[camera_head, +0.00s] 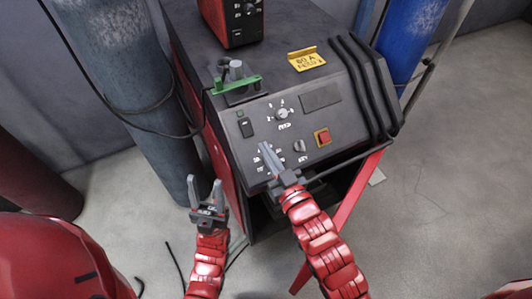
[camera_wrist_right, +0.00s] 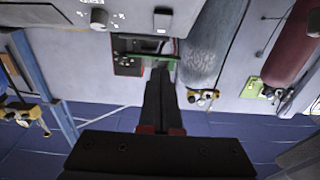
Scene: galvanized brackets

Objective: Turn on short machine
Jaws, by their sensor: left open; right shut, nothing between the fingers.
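A low black machine with a red side stands in the middle of the head view, its control panel (camera_head: 300,125) facing me. My left gripper (camera_head: 205,183) is open and empty, left of the machine.
A green clamp (camera_head: 237,86) and a yellow sign (camera_head: 306,59) are on the machine's top, with a red unit (camera_head: 232,15) behind. Grey (camera_head: 125,75) and blue (camera_head: 407,45) cylinders flank it. Black cables hang at the right edge.

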